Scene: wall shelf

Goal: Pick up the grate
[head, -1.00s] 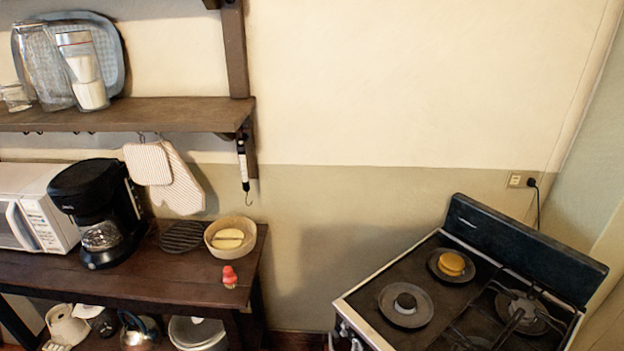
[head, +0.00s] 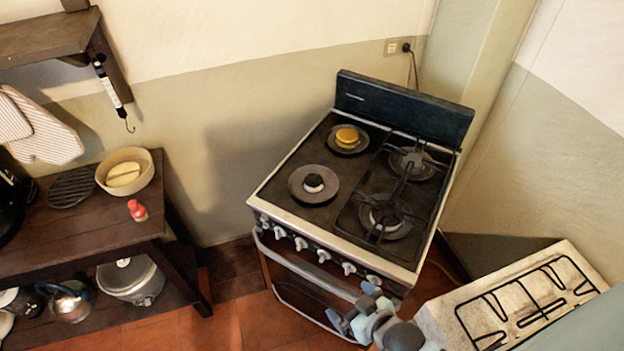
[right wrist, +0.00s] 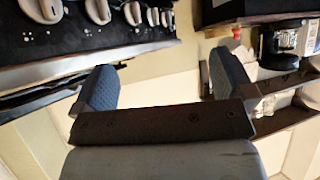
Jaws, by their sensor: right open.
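A black wire grate (head: 500,310) lies on a pale speckled block at the lower right of the head view. A second black grate (head: 405,188) sits over the right-hand burners of the stove (head: 275,188). My right gripper (head: 353,306) is open in front of the stove's lower front, left of the pale block and apart from both grates. In the right wrist view its two fingers (right wrist: 158,85) are spread with nothing between them. Neither grate can be made out in that view. My left gripper is not in view.
The pale block (head: 436,322) stands right of the stove. On the stove's left burners sit round plates, one with a yellow piece (head: 347,135). A wooden table (head: 95,228) at left holds a bowl (head: 147,181), a round dark rack (head: 72,188) and a red-topped shaker (head: 138,210).

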